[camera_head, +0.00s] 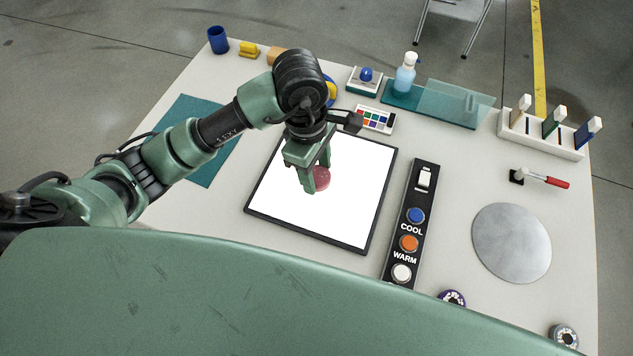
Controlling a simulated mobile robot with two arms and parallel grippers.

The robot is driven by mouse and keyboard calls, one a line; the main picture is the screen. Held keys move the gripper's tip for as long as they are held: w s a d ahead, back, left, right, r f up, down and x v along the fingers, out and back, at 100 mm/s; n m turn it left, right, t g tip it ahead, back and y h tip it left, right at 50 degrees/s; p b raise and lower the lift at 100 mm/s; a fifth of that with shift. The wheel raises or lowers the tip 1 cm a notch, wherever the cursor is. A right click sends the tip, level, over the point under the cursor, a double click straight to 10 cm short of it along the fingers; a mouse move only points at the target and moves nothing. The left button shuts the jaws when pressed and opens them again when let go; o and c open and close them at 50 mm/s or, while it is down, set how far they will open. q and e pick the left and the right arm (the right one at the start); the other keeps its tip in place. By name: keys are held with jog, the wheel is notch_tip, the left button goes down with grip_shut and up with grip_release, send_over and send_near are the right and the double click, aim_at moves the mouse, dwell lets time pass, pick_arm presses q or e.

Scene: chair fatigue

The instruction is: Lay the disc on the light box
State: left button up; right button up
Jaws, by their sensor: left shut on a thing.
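The light box (357,195) is a flat panel with a bright white face and a dark frame, in the middle of the table. My left gripper (308,190) points down over the left part of its face. It is shut on a reddish, see-through disc (322,178), which is partly hidden behind the fingers. I cannot tell whether the disc touches the white face. My right gripper is not in view.
A black control strip (409,227) marked COOL and WARM lies right of the light box. A round grey metal plate (511,243) lies further right. A colour chart (375,119), a bottle (405,73) and a slotted white rack (540,134) stand behind.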

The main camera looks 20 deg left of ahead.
aim_at(319, 195)
pick_arm(q)
jog(key=shift+f, duration=0.7)
jog(key=shift+d+f, duration=0.1)
jog(key=shift+f, duration=0.6)
notch_tip(319, 195, down, 4)
jog(key=shift+r+p, duration=0.1)
jog(key=shift+p, duration=0.45)
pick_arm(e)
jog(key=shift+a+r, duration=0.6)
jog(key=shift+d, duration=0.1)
pick_arm(q)
jog(key=shift+f, duration=0.25)
jog(key=o, duration=1.4)
jog(key=shift+r, duration=0.1)
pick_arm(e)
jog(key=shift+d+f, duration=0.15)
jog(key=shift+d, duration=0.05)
